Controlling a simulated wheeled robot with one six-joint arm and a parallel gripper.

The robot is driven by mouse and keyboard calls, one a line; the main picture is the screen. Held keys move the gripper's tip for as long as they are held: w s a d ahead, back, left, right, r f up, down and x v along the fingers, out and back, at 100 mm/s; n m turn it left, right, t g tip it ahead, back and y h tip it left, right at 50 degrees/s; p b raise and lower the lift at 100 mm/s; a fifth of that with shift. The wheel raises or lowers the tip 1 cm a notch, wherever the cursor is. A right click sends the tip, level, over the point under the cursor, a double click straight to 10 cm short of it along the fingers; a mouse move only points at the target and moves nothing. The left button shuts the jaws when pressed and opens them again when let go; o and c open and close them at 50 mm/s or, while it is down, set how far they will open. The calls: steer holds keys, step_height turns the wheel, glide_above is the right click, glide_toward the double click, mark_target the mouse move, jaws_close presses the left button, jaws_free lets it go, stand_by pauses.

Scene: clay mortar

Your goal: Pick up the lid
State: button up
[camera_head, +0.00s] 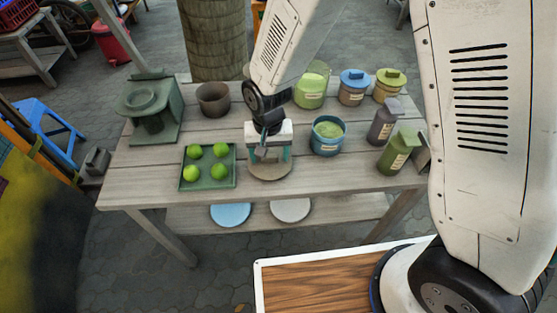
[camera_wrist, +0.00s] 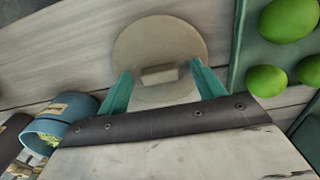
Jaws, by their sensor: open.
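The lid (camera_head: 270,173) is a flat, round, tan-brown disc lying on the wooden table near its front edge. In the wrist view the lid (camera_wrist: 165,40) shows a raised rectangular handle (camera_wrist: 160,74) across its face. My gripper (camera_head: 269,155) is over the lid and points down at it. In the wrist view the teal fingers of my gripper (camera_wrist: 162,90) are spread apart, one on each side of the handle, with space between them and it. Nothing is held. I cannot tell the exact height of the fingertips above the lid.
A green tray (camera_head: 208,185) with several green fruits sits close to the left. A blue open jar (camera_head: 327,137) stands to the right. A brown pot (camera_head: 213,99) and a green stand (camera_head: 152,110) are behind left. Bottles (camera_head: 399,150) and lidded jars (camera_head: 354,87) fill the right.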

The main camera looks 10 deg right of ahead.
steer(key=c, duration=1.1)
steer(key=shift+o, duration=0.2)
steer(key=shift+r, duration=0.15)
